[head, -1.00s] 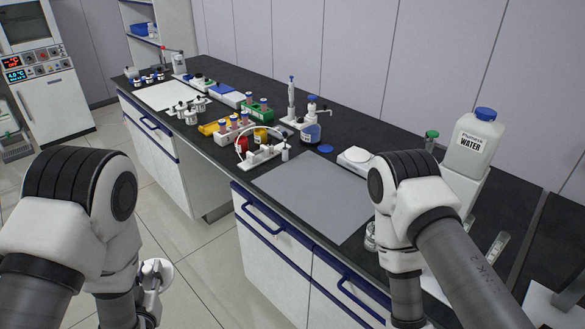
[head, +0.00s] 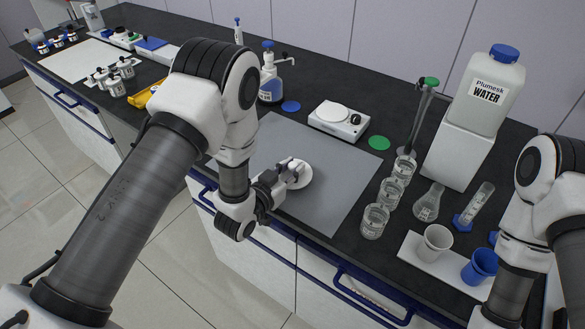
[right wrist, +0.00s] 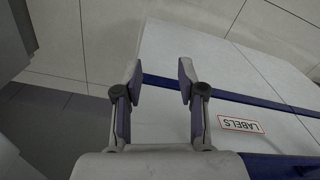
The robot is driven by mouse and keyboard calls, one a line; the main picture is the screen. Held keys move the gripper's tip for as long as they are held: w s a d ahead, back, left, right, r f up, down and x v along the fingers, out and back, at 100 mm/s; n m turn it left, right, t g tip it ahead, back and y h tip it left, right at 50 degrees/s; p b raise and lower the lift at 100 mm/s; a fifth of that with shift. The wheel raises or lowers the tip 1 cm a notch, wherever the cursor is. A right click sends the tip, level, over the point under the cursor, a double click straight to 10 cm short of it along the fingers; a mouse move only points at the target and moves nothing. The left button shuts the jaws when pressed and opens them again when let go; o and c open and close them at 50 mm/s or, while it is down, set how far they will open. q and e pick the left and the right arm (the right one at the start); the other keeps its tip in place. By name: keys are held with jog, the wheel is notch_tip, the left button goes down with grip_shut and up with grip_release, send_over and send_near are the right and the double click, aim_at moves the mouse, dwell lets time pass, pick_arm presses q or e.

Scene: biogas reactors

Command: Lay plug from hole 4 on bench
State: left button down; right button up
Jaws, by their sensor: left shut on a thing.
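My left gripper (head: 287,176) is over the grey mat (head: 325,208) on the dark bench (head: 240,115) in the head view. It is shut on a round white piece, which looks like the plug (head: 302,174). The piece shows as a pale disc beyond the fingers. The fingers hide part of it, and I cannot tell whether it touches the mat. My right gripper is hidden in the head view. In the right wrist view my right gripper (right wrist: 159,80) is open and empty, in front of the white cabinet fronts. Hole 4 is not in view.
A white balance (head: 338,120), a green disc (head: 379,143) and a blue disc (head: 291,106) lie behind the mat. Several glass beakers (head: 376,220) stand along its right side. A water canister (head: 487,90) stands farther right. Much of the mat is bare.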

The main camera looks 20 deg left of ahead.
pick_arm(q)
jog(key=shift+w+f, duration=0.15)
jog(key=shift+f, duration=0.35)
jog(key=shift+w+a+f, duration=0.15)
jog(key=shift+w+f, duration=0.05)
jog(key=shift+s+f, duration=0.1)
jog(key=shift+s, duration=0.1)
jog(key=c, duration=1)
grip_release()
jog(key=shift+o, duration=0.2)
jog(key=shift+w, duration=0.1)
